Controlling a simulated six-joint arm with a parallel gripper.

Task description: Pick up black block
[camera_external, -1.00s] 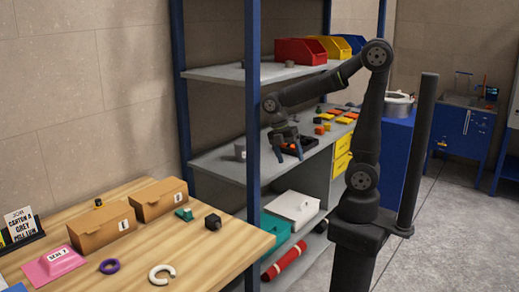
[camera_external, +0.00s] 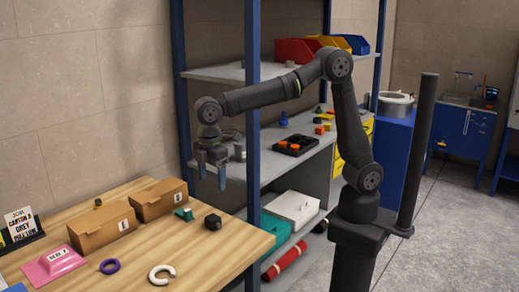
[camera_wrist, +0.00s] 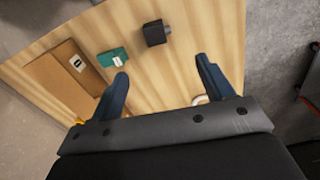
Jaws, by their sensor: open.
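The black block (camera_external: 212,222) sits on the wooden table near its right back edge, to the right of a small teal piece. It also shows in the wrist view (camera_wrist: 156,33), beyond my fingertips near the top. My gripper (camera_external: 211,184) hangs above the table's right back edge, fingers pointing down, apart from the block. In the wrist view my gripper (camera_wrist: 160,86) shows two blue fingers spread wide with nothing between them.
The teal piece (camera_external: 184,214) lies close left of the block. A blue shelf post (camera_external: 252,150) rises right of my gripper. A white ring (camera_external: 161,274) and a purple ring (camera_external: 110,267) lie in front.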

